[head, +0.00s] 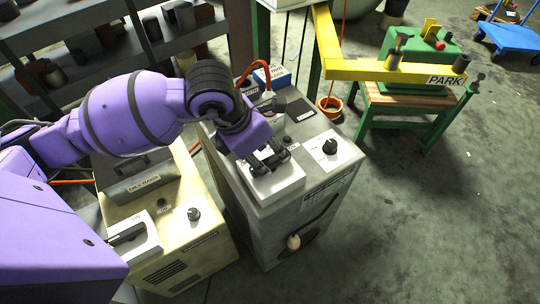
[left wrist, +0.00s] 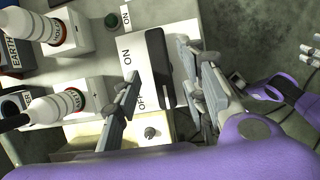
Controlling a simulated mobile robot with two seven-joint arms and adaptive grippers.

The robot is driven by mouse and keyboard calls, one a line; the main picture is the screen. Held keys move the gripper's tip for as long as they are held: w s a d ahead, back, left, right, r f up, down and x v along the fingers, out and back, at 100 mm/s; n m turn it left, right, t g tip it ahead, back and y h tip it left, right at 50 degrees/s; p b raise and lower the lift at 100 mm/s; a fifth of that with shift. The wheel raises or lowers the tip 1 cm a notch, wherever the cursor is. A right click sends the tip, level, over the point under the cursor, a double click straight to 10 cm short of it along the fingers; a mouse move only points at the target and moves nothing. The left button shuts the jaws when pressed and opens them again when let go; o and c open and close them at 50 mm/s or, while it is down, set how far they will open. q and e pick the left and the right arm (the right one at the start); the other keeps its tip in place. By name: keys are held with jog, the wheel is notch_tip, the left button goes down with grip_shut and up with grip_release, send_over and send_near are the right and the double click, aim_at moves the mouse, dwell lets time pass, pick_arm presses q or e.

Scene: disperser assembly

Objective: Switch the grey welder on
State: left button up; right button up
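The grey welder (head: 257,226) stands upright on the floor in the middle of the head view. Its white switch plate (head: 273,188) is on top, partly hidden by my left gripper (head: 267,160). In the left wrist view the black switch lever (left wrist: 157,66) lies between the two spread fingers of my left gripper (left wrist: 158,98), beside printed ON and OFF labels. The gripper looks open; whether a finger touches the lever is unclear. Which position the lever is in, I cannot tell. A purple arm part with small grey fingers (left wrist: 311,50), seemingly my right gripper, shows at the right edge there.
A beige welder (head: 187,263) with its own switch handle (head: 127,235) stands close on the left. The grey welder's dark knob (head: 330,147) is right of the switch. Cable plugs (left wrist: 50,108) rise nearby.

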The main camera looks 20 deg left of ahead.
aim_at(271, 159)
pick_arm(q)
jog(key=shift+x, duration=1.55)
grip_shut()
